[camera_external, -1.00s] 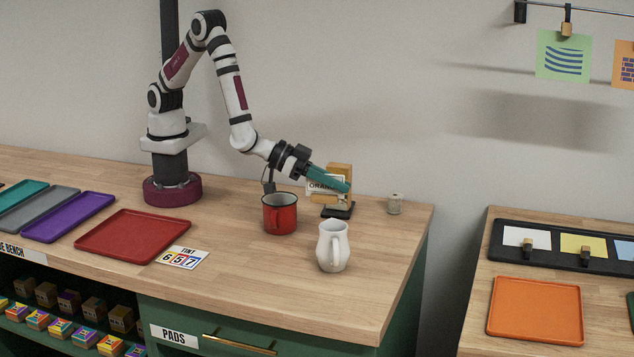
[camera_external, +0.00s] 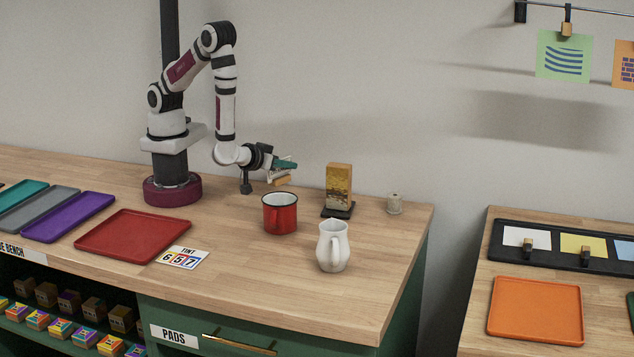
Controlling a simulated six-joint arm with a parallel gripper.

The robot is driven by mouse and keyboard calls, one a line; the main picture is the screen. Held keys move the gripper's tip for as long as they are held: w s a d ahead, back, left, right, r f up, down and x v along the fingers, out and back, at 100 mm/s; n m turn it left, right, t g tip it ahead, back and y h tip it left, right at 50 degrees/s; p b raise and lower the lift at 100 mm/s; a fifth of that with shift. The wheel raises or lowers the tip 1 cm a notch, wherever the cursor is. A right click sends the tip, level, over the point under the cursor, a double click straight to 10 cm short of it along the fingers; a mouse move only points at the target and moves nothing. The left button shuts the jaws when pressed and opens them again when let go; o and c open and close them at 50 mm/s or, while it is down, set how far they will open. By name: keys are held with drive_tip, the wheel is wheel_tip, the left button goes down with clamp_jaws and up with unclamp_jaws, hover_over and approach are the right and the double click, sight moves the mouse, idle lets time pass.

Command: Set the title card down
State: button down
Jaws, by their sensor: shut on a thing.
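My gripper (camera_external: 286,165), with teal fingers, is in the air behind and above the red mug, left of the wooden block stand. It is shut on the title card (camera_external: 283,180), which shows only as a small tan strip below the fingers. The card's lettering cannot be read from here, and most of its face is turned away or hidden. The card is apart from the bench top.
A red mug (camera_external: 280,214) and white jug (camera_external: 333,247) stand in front. A red tray (camera_external: 132,235) and number card (camera_external: 182,258) lie left. Bench between is clear.

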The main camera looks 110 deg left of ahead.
drive_tip(key=shift+w+a+f, duration=0.2)
drive_tip(key=shift+a+f, duration=0.75)
drive_tip(key=shift+f, duration=1.65)
drive_tip(key=shift+f, duration=0.1)
drive_tip(key=c, duration=1)
unclamp_jaws()
drive_tip(key=v, duration=1.2)
